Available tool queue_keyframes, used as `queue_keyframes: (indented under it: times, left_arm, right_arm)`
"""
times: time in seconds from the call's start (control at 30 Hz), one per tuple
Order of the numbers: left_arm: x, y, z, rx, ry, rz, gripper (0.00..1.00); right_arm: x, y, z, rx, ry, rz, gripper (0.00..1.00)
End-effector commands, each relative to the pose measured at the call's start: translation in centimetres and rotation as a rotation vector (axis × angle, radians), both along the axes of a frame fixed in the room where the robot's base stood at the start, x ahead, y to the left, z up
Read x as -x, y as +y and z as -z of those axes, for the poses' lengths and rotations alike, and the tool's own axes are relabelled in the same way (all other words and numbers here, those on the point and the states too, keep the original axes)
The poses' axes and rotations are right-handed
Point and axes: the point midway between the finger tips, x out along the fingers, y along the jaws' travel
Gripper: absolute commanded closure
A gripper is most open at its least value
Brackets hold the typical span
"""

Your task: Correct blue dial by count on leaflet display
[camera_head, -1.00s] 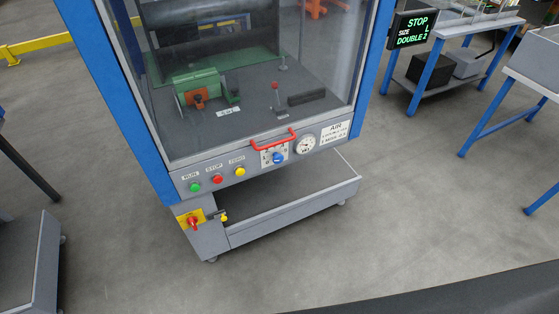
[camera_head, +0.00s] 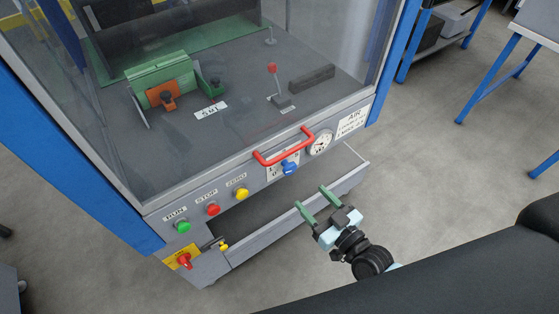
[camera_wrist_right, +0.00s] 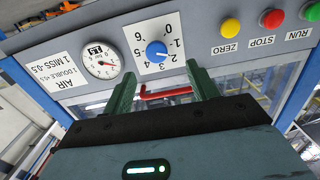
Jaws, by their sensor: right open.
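The blue dial (camera_head: 290,169) sits on a white scale plate on the grey front panel, partly behind the red handle in the head view. In the wrist view the blue dial (camera_wrist_right: 157,51) is fully seen on its 0-to-6 scale, upside down; its exact setting is hard to read. My right gripper (camera_head: 316,201) is open and empty, with green fingers, below and in front of the dial. In the wrist view its fingertips (camera_wrist_right: 163,86) stand apart, short of the dial. The leaflet display is out of view now. My left gripper is not in view.
The red handle (camera_head: 286,148) projects close to the dial. A round gauge (camera_head: 320,142) and an AIR label (camera_head: 352,119) are beside it. Green (camera_head: 183,227), red (camera_head: 213,209) and yellow (camera_head: 242,193) buttons line the panel. A grey tray (camera_head: 270,243) lies below.

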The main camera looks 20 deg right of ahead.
Motion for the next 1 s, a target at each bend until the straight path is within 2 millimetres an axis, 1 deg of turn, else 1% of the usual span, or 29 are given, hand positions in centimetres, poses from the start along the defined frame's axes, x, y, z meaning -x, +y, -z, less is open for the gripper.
queue_keyframes:
  times: [0.03,0.1,0.37,0.47,0.7,0.8,1.0]
  left_arm:
    - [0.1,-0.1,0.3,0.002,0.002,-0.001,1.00]
    - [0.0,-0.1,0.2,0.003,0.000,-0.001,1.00]
    - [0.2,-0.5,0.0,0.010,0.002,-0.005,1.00]
    - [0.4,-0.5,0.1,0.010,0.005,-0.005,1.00]
    - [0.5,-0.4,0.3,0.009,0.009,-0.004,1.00]
    - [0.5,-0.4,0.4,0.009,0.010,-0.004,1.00]
    - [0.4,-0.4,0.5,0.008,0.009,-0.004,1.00]
  right_arm:
    - [-0.5,-0.2,0.1,0.001,-0.013,0.002,0.42]
    - [-1.0,-0.3,-0.2,-0.002,-0.027,0.006,0.42]
    - [-1.6,-0.2,-0.6,-0.003,-0.035,0.009,0.42]
    - [-2.6,0.1,-0.6,-0.003,-0.035,0.009,0.42]
    - [-6.0,1.3,-0.6,-0.003,-0.035,0.009,0.42]
    - [-7.1,1.8,-0.5,-0.005,-0.033,0.009,0.42]
    - [-8.4,2.3,-0.4,-0.002,-0.032,0.007,0.42]
